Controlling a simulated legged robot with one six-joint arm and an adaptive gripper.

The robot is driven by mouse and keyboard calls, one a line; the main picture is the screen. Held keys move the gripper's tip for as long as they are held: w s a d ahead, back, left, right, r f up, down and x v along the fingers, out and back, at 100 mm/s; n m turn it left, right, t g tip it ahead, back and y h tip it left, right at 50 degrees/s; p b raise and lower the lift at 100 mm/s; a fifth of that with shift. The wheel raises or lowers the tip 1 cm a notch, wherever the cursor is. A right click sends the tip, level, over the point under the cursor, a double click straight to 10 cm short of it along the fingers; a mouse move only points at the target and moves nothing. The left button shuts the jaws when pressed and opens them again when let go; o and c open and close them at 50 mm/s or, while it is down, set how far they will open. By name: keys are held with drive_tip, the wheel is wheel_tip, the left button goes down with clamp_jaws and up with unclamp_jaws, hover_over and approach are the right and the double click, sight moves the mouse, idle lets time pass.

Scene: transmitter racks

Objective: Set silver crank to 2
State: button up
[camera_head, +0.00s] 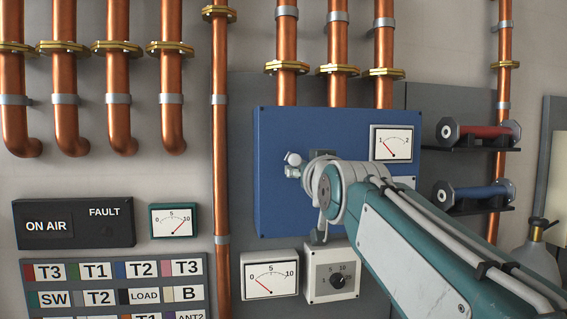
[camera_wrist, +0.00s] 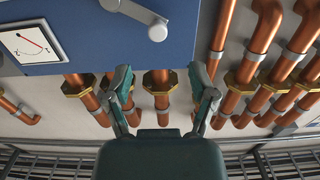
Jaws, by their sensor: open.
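The silver crank is on the blue panel (camera_head: 278,195). In the head view its round knob (camera_head: 293,159) shows left of my arm's end, which hides part of the crank. In the wrist view the crank (camera_wrist: 140,13) has its knob at the right end, above my fingertips in the picture and apart from them. My gripper (camera_wrist: 165,88) is open and empty, its two fingers spread in front of the copper pipes. A gauge marked 1 and 2 (camera_head: 391,143) is at the panel's upper right, its needle near 1; it also shows in the wrist view (camera_wrist: 28,44).
Copper pipes (camera_head: 337,40) with brass flanges run above the panel, and another pipe (camera_head: 220,180) passes at its left. A gauge (camera_head: 269,275) and a black dial (camera_head: 337,281) sit below.

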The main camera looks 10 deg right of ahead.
sight(296, 161)
drive_tip(key=w, duration=1)
drive_tip(key=shift+r, duration=0.2)
drive_tip(key=shift+w+d, duration=0.3)
drive_tip(key=shift+w, duration=0.25)
drive_tip(key=shift+a, duration=0.2)
drive_tip(key=c, duration=0.7)
drive_tip(key=shift+d, duration=0.1)
clamp_jaws()
